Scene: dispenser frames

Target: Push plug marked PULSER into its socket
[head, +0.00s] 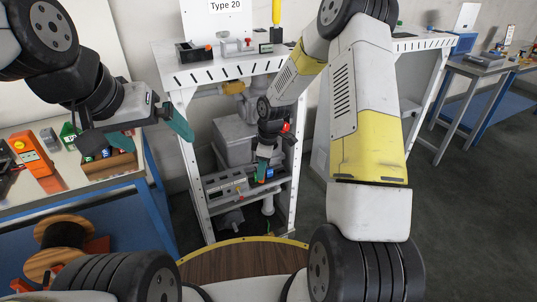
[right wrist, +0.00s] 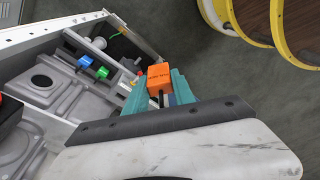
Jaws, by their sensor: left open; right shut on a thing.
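An orange plug (right wrist: 159,76) with small dark lettering, too small to read, is held between the teal fingertips of my right gripper (right wrist: 164,92) in the right wrist view. In the head view, my right gripper (head: 263,168) points down inside the white dispenser frame, close to its lower shelf (head: 232,190). Blue (right wrist: 84,62) and green (right wrist: 103,72) connectors stand on the grey panel beside the orange plug. I cannot make out the socket or any contact with it. My left gripper (head: 150,134) is open and empty, left of the frame.
The dispenser frame's white post (head: 297,165) stands close right of my right gripper. A workbench (head: 75,175) with tools and a wooden cable spool (head: 60,243) are at left. Open grey floor (head: 430,220) lies right.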

